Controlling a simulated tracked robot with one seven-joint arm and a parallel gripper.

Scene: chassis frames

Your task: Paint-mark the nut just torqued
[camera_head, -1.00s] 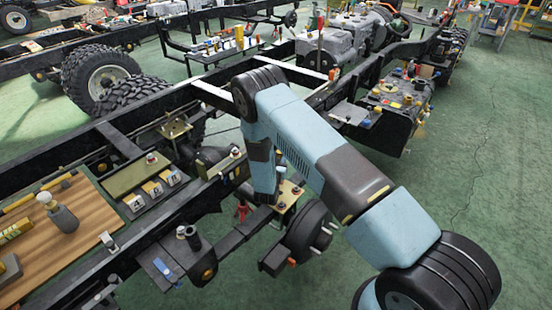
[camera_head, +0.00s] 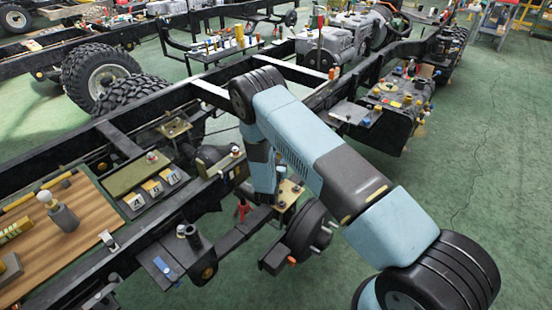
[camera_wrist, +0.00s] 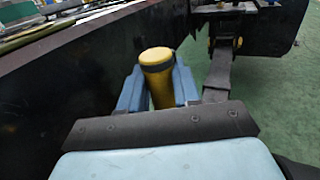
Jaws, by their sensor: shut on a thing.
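My gripper (camera_wrist: 158,92) shows in the wrist view with blue fingers on both sides of a yellow cylinder with a dark band near its top, which looks like the paint marker (camera_wrist: 160,88). The gripper is shut on it. The marker's lower end is hidden behind the gripper body. In the head view my arm reaches down beside a tan bracket plate (camera_head: 290,192) on the chassis frame; the gripper and marker cannot be made out there. I cannot pick out the torqued nut in either view.
The black chassis rail (camera_head: 150,225) runs diagonally beside my arm. A wooden board (camera_head: 90,215) with tools lies at left, next to a tray with lettered blocks (camera_head: 152,187). A dark hub (camera_head: 305,230) sits below my arm. Green floor (camera_head: 470,190) is open at right.

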